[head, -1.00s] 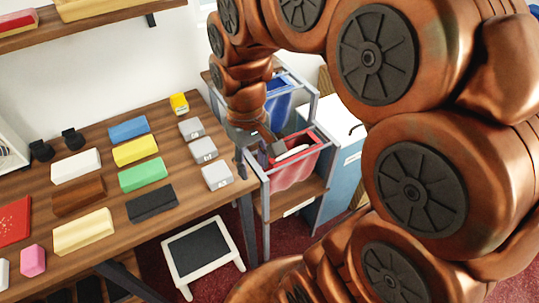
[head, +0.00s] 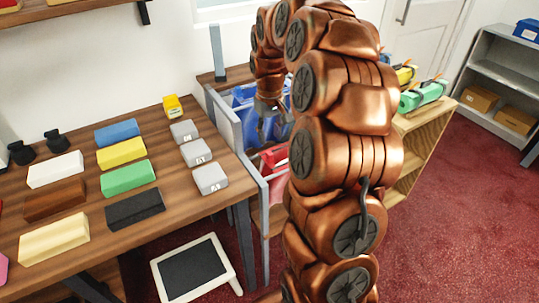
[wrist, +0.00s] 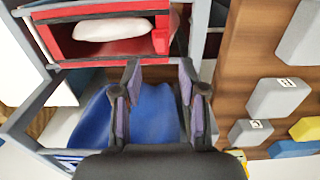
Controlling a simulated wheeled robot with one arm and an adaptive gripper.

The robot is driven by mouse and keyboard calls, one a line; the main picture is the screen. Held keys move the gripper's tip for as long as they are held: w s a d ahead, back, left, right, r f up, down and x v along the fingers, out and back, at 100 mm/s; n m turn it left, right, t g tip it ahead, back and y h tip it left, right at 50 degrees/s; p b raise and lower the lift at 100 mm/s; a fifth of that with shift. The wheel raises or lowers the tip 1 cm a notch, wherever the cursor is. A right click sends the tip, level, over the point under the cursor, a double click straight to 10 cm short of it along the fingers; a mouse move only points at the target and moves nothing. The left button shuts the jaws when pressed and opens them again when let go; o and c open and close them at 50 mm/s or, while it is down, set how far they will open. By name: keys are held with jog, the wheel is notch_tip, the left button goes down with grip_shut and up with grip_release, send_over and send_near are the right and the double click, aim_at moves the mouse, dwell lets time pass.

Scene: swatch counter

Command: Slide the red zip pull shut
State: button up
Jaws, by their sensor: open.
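The red bag (head: 274,186) hangs in the grey frame (head: 228,125), partly hidden by my arm in the head view. In the wrist view the red bag (wrist: 62,42) is open at the top of the picture, with a white thing (wrist: 112,29) inside. My gripper (head: 272,118) is over the blue bag. In the wrist view my gripper (wrist: 158,72) is open and empty, with the blue bag (wrist: 155,112) below and between its fingers.
The wooden table (head: 160,222) at left holds coloured blocks and several grey boxes (head: 210,178) near the frame. A white-framed stand (head: 227,268) is on the floor. A wooden shelf (head: 430,118) with green and yellow rolls stands at right. Red carpet beyond it is clear.

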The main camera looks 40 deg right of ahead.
aim_at(270, 153)
notch_tip(270, 153, down, 7)
jog(key=shift+f+p, duration=0.2)
jog(key=shift+p, duration=0.4)
grip_shut()
dwell(0.5)
